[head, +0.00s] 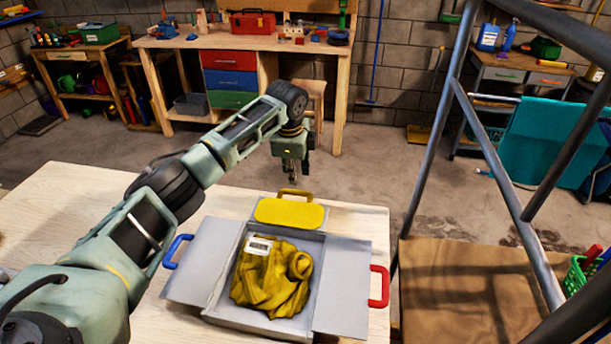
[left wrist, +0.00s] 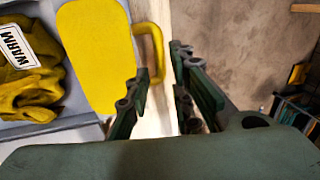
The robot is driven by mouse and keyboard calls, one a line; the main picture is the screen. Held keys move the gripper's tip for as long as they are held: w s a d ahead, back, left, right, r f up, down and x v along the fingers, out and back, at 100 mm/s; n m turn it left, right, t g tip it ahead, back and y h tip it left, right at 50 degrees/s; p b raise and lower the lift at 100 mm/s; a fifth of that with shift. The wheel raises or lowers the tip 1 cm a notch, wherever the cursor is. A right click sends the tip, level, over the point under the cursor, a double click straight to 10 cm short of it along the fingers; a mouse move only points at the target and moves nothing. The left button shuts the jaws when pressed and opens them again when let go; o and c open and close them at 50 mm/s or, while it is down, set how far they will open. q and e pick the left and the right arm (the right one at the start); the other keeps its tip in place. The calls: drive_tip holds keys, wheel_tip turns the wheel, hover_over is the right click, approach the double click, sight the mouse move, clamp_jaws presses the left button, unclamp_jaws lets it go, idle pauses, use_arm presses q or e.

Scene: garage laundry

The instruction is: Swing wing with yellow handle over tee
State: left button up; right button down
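A grey box (head: 213,305) sits on the pale wooden table with a crumpled yellow tee (head: 270,280) inside, which bears a white label reading WARM in the left wrist view (left wrist: 30,90). The wing with a yellow pad (head: 290,213) lies folded outward at the box's far side, its yellow handle (head: 296,192) at the outer edge. My left gripper (head: 291,178) points down, above and just beyond that handle. In the left wrist view its fingers (left wrist: 162,98) are apart and empty, with the handle (left wrist: 152,50) beside the left finger. My right gripper is not in view.
A wing with a blue handle (head: 178,252) lies open on the left, one with a red handle (head: 379,287) on the right. The table (head: 90,190) has bare room on the left. Metal bars (head: 490,150) rise at right, above a brown surface (head: 450,290).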

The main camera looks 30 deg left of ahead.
sight(296, 191)
use_arm(q)
drive_tip(key=p+x, duration=0.1)
drive_tip(key=x, duration=0.6)
drive_tip(key=shift+f, duration=0.3)
drive_tip(key=shift+s, duration=0.1)
clamp_jaws()
